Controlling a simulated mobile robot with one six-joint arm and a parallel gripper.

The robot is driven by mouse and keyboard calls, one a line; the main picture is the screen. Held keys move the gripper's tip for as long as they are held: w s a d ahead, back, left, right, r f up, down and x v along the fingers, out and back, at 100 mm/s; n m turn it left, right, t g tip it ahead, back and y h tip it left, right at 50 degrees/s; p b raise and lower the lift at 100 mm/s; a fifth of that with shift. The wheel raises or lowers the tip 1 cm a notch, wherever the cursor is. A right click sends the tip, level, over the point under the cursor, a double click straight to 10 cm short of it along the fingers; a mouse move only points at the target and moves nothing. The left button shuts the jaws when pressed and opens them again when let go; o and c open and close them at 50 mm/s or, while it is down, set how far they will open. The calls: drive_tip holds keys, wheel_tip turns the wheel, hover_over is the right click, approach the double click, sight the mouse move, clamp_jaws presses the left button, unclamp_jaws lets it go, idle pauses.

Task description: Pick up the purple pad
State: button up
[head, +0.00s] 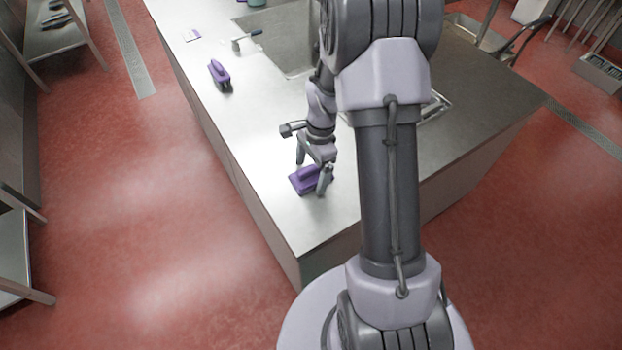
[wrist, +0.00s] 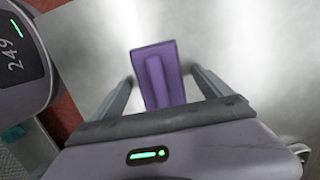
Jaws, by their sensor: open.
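The purple pad (head: 304,181) lies on the steel counter near its front corner. It is a flat block with a raised handle along its top. It also shows in the wrist view (wrist: 158,77), between the two fingers. My gripper (head: 312,180) is open and low over the pad, with one finger on each side of it. In the wrist view the gripper (wrist: 160,92) shows a gap between each finger and the pad. I cannot tell how far the fingertips are above the counter. Part of the pad is hidden by a finger in the head view.
A second purple handled item (head: 219,74) lies farther back on the counter (head: 215,110). A sink basin (head: 290,50) is behind my arm. The counter left of my gripper is clear.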

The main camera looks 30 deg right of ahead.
sight(310, 168)
drive_tip(key=shift+r, duration=0.15)
drive_tip(key=shift+c, duration=0.9)
drive_tip(key=c, duration=1.3)
drive_tip(key=shift+r+p, duration=0.5)
drive_tip(key=shift+r, duration=0.1)
wheel_tip(310, 168, up, 3)
drive_tip(key=shift+f+p, duration=0.15)
drive_tip(key=shift+p, duration=0.65)
drive_tip(key=s+d+p, duration=0.1)
drive_tip(key=s+d, duration=0.2)
drive_tip(key=s, duration=0.1)
drive_tip(key=s+d+p, duration=0.1)
drive_tip(key=s+d, duration=0.2)
drive_tip(key=s, duration=0.1)
drive_tip(key=s+d+r+p, duration=0.1)
drive_tip(key=s+d, duration=0.2)
drive_tip(key=s, duration=0.2)
drive_tip(key=shift+d, duration=0.15)
